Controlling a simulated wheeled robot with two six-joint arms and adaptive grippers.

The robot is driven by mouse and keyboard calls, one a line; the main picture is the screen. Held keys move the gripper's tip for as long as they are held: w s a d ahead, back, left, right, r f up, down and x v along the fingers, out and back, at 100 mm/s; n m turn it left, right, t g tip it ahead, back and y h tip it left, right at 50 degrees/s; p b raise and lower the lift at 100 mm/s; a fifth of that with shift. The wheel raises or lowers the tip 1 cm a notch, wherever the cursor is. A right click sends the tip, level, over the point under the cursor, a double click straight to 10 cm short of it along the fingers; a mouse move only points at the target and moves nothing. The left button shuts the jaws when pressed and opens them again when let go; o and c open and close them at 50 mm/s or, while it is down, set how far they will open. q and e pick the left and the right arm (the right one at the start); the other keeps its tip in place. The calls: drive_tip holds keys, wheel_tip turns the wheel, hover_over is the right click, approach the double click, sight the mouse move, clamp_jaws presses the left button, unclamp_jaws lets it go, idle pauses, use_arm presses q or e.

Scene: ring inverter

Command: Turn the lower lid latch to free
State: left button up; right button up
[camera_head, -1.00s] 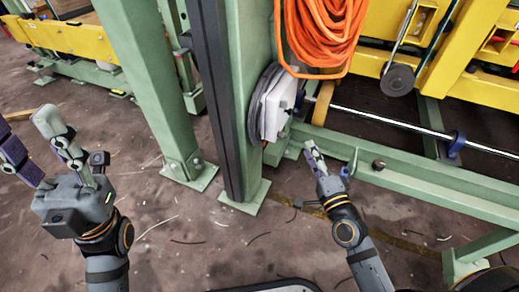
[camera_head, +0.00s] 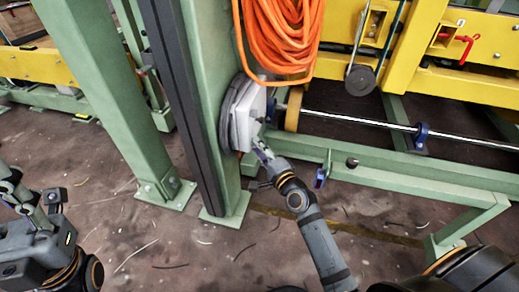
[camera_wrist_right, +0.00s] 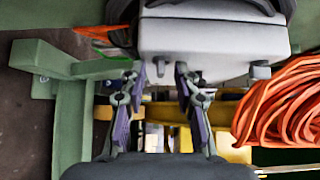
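The pale grey box (camera_head: 243,115) is mounted on the green post, and its lid (camera_wrist_right: 215,38) fills the top of the right wrist view. A small latch (camera_wrist_right: 161,66) on the lid edge appears between my right fingertips; it is the lower one, farther from the orange cable. A second dark latch (camera_wrist_right: 260,71) sits nearer the cable. My right gripper (camera_wrist_right: 158,82) is open, with a finger on each side of the lower latch; I cannot tell whether they touch it. In the head view the right gripper (camera_head: 262,152) is at the box's lower edge. My left gripper (camera_head: 28,195) is partly cut off at the left edge.
Coiled orange cable (camera_head: 275,40) hangs just above the box. A green post (camera_head: 212,90) stands behind it, and a green rail (camera_head: 400,172) runs to the right. A metal shaft (camera_head: 360,122) lies beyond.

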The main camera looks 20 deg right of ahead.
clamp_jaws()
